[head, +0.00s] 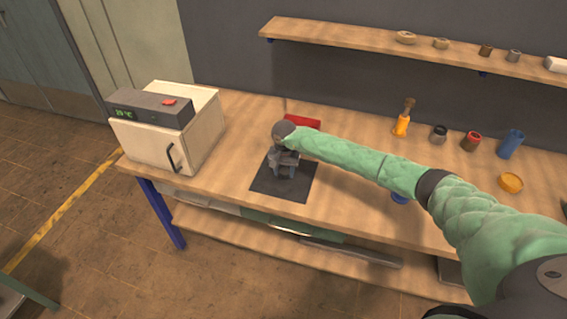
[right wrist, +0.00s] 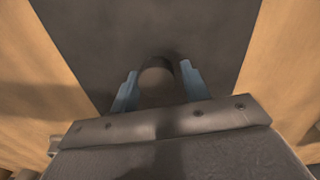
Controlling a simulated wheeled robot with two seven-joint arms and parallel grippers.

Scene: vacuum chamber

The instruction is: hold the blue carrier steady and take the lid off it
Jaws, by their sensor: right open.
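A blue upright cylinder (head: 510,143) stands at the right back of the bench; I cannot tell whether it is the carrier or has a lid. Another blue thing (head: 400,198) is mostly hidden behind my right arm. My right gripper (head: 285,172) is open and points down over a dark mat (head: 298,190). In the right wrist view, the open right gripper (right wrist: 158,68) has a small dark round-topped thing (right wrist: 157,85) between its bluish fingers. I cannot tell if they touch it. My left gripper is not in view.
A white chamber (head: 165,130) with a green display stands at the left. A red object (head: 302,122) lies behind the mat. An orange-handled tool (head: 402,122), a grey cup (head: 439,134), a red cup (head: 471,141) and a yellow disc (head: 511,183) are to the right. A wall shelf (head: 350,36) hangs above.

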